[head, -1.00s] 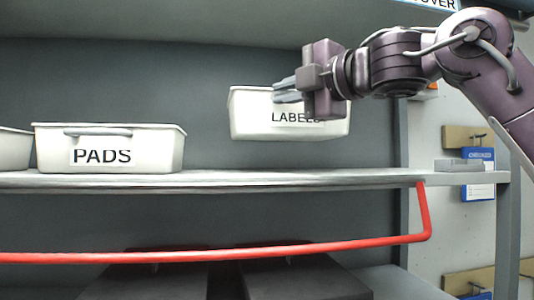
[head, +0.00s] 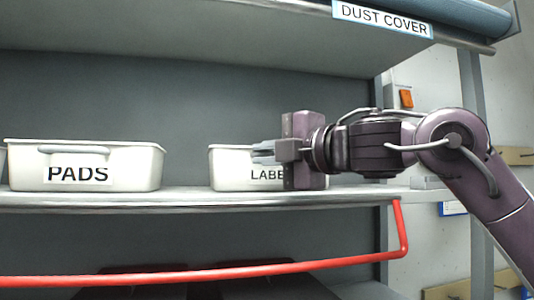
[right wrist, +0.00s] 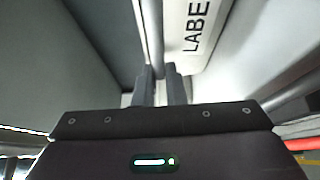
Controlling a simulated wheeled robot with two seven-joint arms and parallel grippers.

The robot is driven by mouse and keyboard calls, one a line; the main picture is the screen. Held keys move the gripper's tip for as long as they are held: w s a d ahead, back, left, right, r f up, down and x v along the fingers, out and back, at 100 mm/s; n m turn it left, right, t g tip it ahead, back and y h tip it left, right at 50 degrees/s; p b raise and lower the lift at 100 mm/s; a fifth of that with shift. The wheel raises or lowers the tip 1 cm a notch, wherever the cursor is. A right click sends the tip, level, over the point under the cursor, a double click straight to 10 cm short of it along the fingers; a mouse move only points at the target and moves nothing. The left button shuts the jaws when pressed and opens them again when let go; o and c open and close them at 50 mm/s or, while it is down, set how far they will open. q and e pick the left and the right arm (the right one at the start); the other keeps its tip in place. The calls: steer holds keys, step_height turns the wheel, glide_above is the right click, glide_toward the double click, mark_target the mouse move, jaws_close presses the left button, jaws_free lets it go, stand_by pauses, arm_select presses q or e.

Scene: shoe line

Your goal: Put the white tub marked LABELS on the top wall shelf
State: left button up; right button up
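The white tub marked LABELS (head: 230,172) is at the wall shelf (head: 120,202), upright, its base level with that of the PADS tub. It looks to rest on the shelf; the arm hides its right part. My right gripper (head: 264,153) is at the tub's front. In the right wrist view the gripper (right wrist: 160,85) has its fingers close together at the tub's grey handle bar (right wrist: 151,35), with the white tub wall (right wrist: 200,45) beside it. My left gripper is not in view.
A white tub marked PADS (head: 130,170) stands on the same shelf to the left, with a gap between. Above is a panel with a DUST COVER sign (head: 382,18). A red rail (head: 220,271) runs below the shelf front.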

steer(key=o, duration=0.4)
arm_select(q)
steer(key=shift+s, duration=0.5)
arm_select(e)
steer(key=shift+o, duration=0.2)
